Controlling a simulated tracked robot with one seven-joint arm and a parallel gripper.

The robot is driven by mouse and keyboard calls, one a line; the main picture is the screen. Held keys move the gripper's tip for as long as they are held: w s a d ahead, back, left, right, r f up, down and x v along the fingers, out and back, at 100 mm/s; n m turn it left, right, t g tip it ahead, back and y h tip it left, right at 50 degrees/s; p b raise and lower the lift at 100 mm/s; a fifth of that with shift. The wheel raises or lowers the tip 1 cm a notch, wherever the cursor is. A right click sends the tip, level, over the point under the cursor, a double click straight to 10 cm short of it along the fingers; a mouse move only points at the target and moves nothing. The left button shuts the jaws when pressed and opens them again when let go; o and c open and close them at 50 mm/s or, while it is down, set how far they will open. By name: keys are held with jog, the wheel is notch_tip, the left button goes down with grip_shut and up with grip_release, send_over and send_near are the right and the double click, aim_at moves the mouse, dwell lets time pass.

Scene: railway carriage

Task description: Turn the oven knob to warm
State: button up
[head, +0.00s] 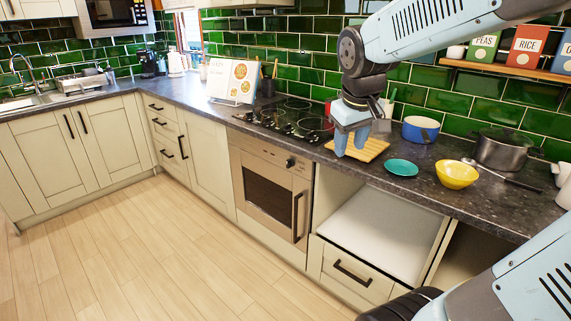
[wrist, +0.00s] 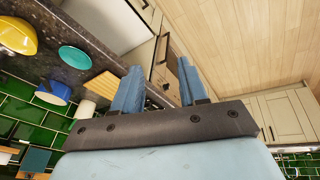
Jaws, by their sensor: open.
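The built-in oven (head: 243,184) in the head view has a tan metal front, a dark window and a vertical black handle at its right side. Its dark round knob (head: 290,162) is on the panel above the window; its setting is too small to read. My gripper (head: 351,150) is open and empty, with its fingers pointing down. It appears to the right of the knob and higher, in front of the wooden board, apart from the oven. In the wrist view my gripper (wrist: 158,78) has its two blue fingers spread, with part of the cabinet fronts between them.
A black hob (head: 290,118) is set in the dark worktop above the oven. A wooden board (head: 366,151), blue pot (head: 421,129), teal plate (head: 401,168), yellow bowl (head: 456,175) and dark lidded pot (head: 501,151) stand to the right. The wooden floor (head: 150,255) is clear.

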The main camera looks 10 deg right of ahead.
jog(key=w+d+f+n+g+h, duration=0.1)
jog(key=w+f+n, duration=0.15)
jog(key=w, duration=0.45)
jog(key=w+d+f+n+g+h, duration=0.1)
jog(key=w+f+h, duration=0.1)
jog(key=w+f, duration=0.35)
jog(key=n+t+h, duration=0.9)
jog(key=n+h, duration=0.2)
jog(key=n, duration=0.8)
send_near(287, 162)
jog(key=x, duration=0.9)
jog(key=shift+w, duration=0.2)
jog(key=shift+c, duration=0.3)
jog(key=c, duration=0.6)
